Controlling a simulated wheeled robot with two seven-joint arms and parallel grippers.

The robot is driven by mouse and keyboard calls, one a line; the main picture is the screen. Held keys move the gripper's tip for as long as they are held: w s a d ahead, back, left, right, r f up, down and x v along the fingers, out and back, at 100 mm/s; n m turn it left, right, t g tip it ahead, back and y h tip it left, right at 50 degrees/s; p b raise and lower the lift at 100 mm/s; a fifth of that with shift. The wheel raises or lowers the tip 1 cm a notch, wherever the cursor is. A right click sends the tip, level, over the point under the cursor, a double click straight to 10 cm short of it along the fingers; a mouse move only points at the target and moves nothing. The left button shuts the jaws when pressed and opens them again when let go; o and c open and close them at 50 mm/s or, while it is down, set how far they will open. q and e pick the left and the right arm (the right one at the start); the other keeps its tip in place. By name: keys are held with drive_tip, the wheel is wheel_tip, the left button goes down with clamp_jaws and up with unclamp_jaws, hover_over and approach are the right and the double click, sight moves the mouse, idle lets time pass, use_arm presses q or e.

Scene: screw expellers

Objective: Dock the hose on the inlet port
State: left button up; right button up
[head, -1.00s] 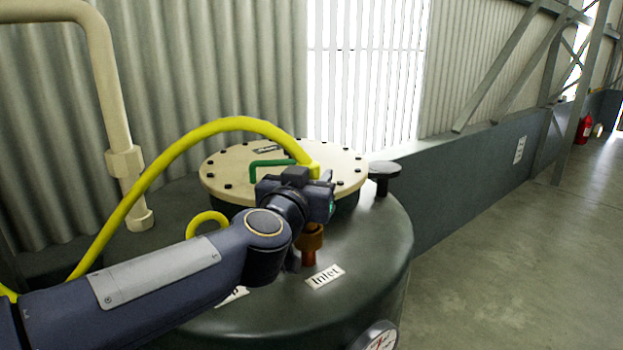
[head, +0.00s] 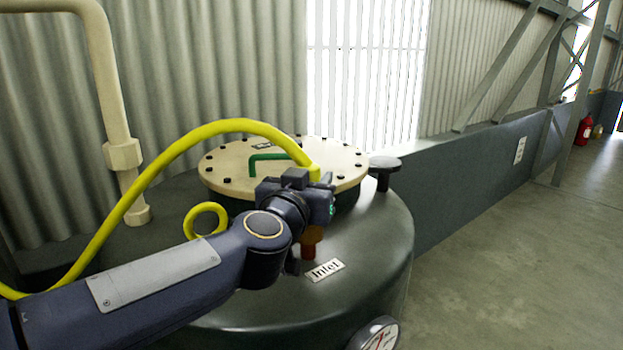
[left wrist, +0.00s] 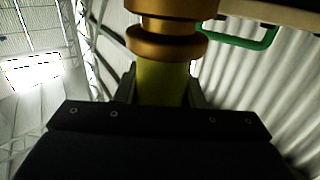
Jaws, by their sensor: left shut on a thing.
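My left gripper (head: 318,203) is shut on the end of the yellow hose (head: 225,127), which arches up from the left and comes down into the jaws. In the left wrist view the yellow hose end (left wrist: 160,85) sits between the fingers, with a brass ring (left wrist: 165,45) beyond it and more brass (left wrist: 172,8) past that. The copper inlet port (head: 309,250) stands on the dark tank just below the gripper, behind the "Inlet" label (head: 325,270). The gripper partly hides it. I cannot tell whether hose and port touch. My right gripper is out of view.
A cream pipe (head: 115,95) rises at left. The floor at right is clear.

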use_arm(q)
drive_tip(key=shift+r+p, duration=0.1)
drive_tip(key=shift+p, duration=0.3)
idle(0.6)
drive_tip(key=shift+f+b, duration=0.5)
drive_tip(key=shift+f, duration=0.15)
drive_tip(key=o, duration=0.9)
drive_tip(key=shift+s, duration=0.15)
drive_tip(key=shift+p+v, duration=0.7)
drive_tip(key=shift+v, duration=1.3)
drive_tip(key=p+v, duration=0.2)
drive_tip(key=v, duration=0.5)
drive_tip(key=shift+p, duration=0.35)
